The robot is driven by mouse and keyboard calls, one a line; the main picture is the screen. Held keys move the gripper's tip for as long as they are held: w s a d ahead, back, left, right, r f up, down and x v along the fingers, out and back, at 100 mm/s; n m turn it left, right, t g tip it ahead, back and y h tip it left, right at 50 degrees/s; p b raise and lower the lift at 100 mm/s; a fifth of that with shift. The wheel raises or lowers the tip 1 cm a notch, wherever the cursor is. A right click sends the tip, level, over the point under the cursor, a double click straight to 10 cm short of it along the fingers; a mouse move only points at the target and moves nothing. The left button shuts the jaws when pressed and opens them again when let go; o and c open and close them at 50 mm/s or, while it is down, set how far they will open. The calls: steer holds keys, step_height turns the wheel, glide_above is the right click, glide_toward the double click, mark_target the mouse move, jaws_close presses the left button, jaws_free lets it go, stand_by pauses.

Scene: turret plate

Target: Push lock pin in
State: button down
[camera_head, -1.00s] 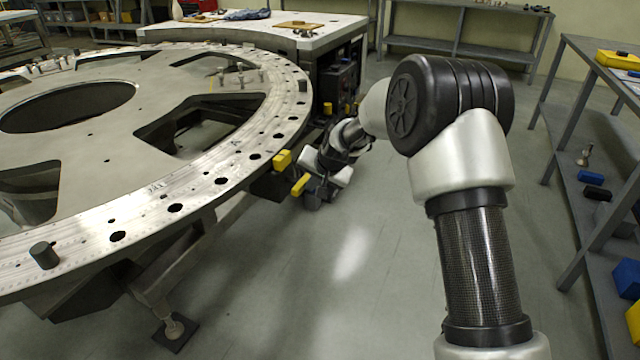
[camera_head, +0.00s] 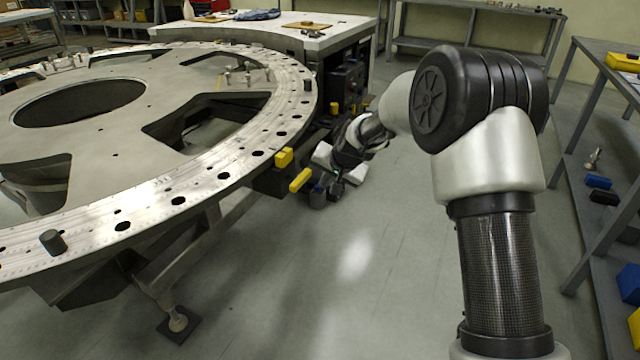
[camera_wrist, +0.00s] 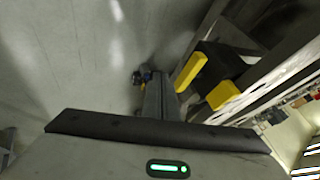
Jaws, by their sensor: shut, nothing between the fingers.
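The turret plate (camera_head: 90,150) is a large pale metal ring with holes around its rim. At its near right edge, a yellow block (camera_head: 284,157) sits at the rim and a yellow bar (camera_head: 300,180) sticks out just below; the bar also shows in the wrist view (camera_wrist: 190,72), with the block (camera_wrist: 223,95) beside it. I cannot tell which part is the lock pin. My gripper (camera_head: 328,195) is just right of the yellow bar, apart from it. In the wrist view its fingers (camera_wrist: 153,85) are together, with small dark-blue parts at their tips.
A dark peg (camera_head: 53,242) stands on the plate's near left rim. A support foot (camera_head: 178,321) rests on the floor below. A white-topped bench (camera_head: 290,35) stands behind, and a shelf (camera_head: 590,150) is on the right. The floor (camera_head: 400,240) between is clear.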

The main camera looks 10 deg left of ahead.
steer(key=p+v, duration=0.1)
steer(key=v, duration=0.6)
steer(key=shift+r, duration=0.25)
steer(key=shift+s+a, duration=0.1)
steer(key=shift+s, duration=0.05)
steer(key=s+d+r+n, duration=0.1)
steer(key=s+d+r, duration=0.55)
steer(key=r, duration=0.25)
steer(key=s+d+r+n+h, duration=0.15)
steer(key=s+d, duration=0.25)
steer(key=s, duration=0.6)
steer(key=s+d+r+h, duration=0.15)
steer(key=s+d, duration=0.35)
steer(key=s, duration=0.5)
steer(key=s+d+r+h, duration=0.1)
steer(key=s+d+r, duration=0.25)
steer(key=s, duration=0.65)
step_height(320, 180, up, 22)
steer(key=p, duration=2.3)
steer(key=shift+s+d+g, duration=0.35)
steer(key=shift+s+g, duration=0.05)
steer(key=shift+f, duration=0.1)
steer(key=shift+d, duration=0.15)
